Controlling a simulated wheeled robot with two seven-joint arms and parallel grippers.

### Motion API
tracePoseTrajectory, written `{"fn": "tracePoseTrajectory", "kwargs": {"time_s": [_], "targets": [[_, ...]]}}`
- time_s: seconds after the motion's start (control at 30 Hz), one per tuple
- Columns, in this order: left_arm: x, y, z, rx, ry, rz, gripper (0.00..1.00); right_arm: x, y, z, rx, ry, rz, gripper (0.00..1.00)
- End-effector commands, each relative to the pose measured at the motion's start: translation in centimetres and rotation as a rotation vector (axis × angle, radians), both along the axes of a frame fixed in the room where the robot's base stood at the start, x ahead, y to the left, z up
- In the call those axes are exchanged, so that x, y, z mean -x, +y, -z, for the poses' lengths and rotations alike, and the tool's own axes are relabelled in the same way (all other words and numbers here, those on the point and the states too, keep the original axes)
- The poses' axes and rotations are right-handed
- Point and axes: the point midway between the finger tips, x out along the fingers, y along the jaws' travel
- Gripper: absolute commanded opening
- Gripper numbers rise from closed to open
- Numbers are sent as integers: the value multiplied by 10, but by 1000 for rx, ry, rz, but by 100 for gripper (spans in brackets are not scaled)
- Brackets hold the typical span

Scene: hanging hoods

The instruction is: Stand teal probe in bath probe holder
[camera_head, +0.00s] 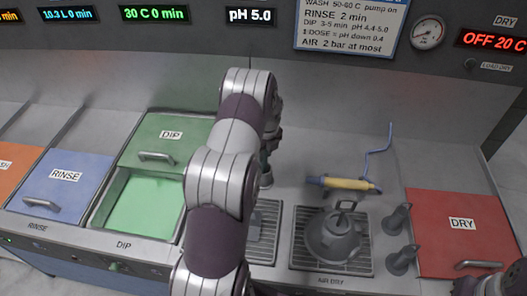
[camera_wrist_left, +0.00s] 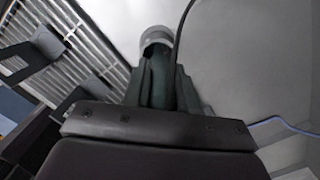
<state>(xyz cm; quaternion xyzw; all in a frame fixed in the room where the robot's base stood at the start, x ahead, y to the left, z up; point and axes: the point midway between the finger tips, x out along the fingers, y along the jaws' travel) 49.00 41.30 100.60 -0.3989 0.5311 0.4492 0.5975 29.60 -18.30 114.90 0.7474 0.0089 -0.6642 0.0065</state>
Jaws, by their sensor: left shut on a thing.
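My left gripper (camera_head: 268,150) is above the grey worktop, right of the dip bath, mostly hidden behind my own arm in the head view. In the left wrist view it is shut on the dark teal probe (camera_wrist_left: 159,78), with a black cable running up beside it. A pale grey ring (camera_wrist_left: 157,38) shows at the probe's far end. In the head view a small grey cylindrical piece (camera_head: 266,180) shows just below the gripper; I cannot tell whether it belongs to the probe. I cannot make out the bath probe holder.
The dip bath (camera_head: 95,222) is open on green liquid, with its green lid (camera_head: 166,140) behind. A grey kettle-like pot (camera_head: 338,237) stands on a slatted grate. A yellow-handled tool (camera_head: 345,183) with a blue cord lies behind it. Two dark pegs (camera_head: 398,219) stand beside the red dry lid (camera_head: 463,240).

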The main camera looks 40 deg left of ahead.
Motion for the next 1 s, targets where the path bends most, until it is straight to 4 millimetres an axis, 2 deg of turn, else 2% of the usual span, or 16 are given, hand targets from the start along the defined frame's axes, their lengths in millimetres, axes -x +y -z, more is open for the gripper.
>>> {"fn": "tracePoseTrajectory", "kwargs": {"time_s": [0.03,0.07,0.1,0.13,0.47,0.57,0.83,1.0], "targets": [[0,0,0,0,0,0,0,0,0,0,0,0,0,0],[0,0,0,0,0,0,36,0,0,0,0,0,0,0],[0,0,0,0,0,0,49,0,0,0,0,0,0,0],[0,0,0,0,0,0,56,0,0,0,0,0,0,0],[0,0,-4,0,-2,0,56,0,0,2,0,0,0,0],[-1,-2,-20,-2,-6,0,56,0,0,9,0,0,0,0],[2,-10,-91,-2,-6,1,56,0,0,30,0,0,0,0],[4,-14,-119,0,-2,0,56,0,0,34,0,0,0,0]]}}
